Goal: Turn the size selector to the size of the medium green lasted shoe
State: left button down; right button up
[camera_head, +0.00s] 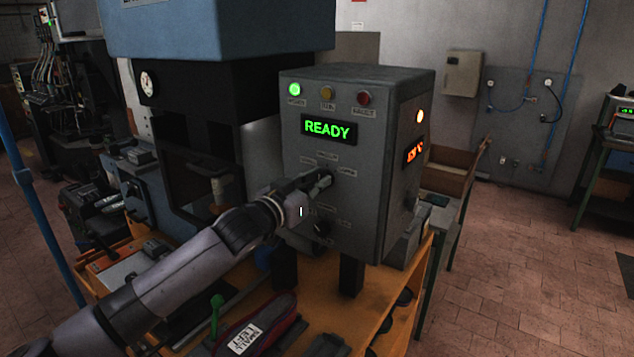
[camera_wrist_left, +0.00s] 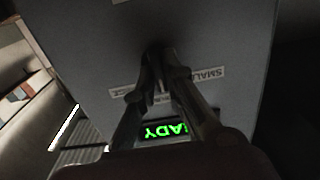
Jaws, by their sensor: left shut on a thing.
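My left gripper (camera_head: 322,181) reaches the front of the grey control box (camera_head: 300,105) and is shut on the upper selector knob (camera_wrist_left: 157,52). The fingers cover most of the knob, so where it points cannot be told. Small labels surround it; one reads SMALL (camera_wrist_left: 208,74) in the left wrist view, where the box appears upside down. A second dark knob (camera_head: 322,228) sits lower on the box, apart from the gripper. No medium green lasted shoe can be made out. My right gripper is not in view.
The box's display (camera_head: 328,129) reads READY and a green lamp (camera_head: 294,89) is lit. A dark red shoe with a SMALL LEFT card (camera_head: 245,338) lies on the orange bench (camera_head: 327,305). The blue press (camera_head: 220,30) stands left of the box.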

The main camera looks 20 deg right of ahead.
pick_arm(q)
jog(key=c, duration=1.7)
grip_release()
jog(key=shift+o, duration=0.2)
jog(key=v, duration=1.2)
jog(key=shift+f, duration=0.1)
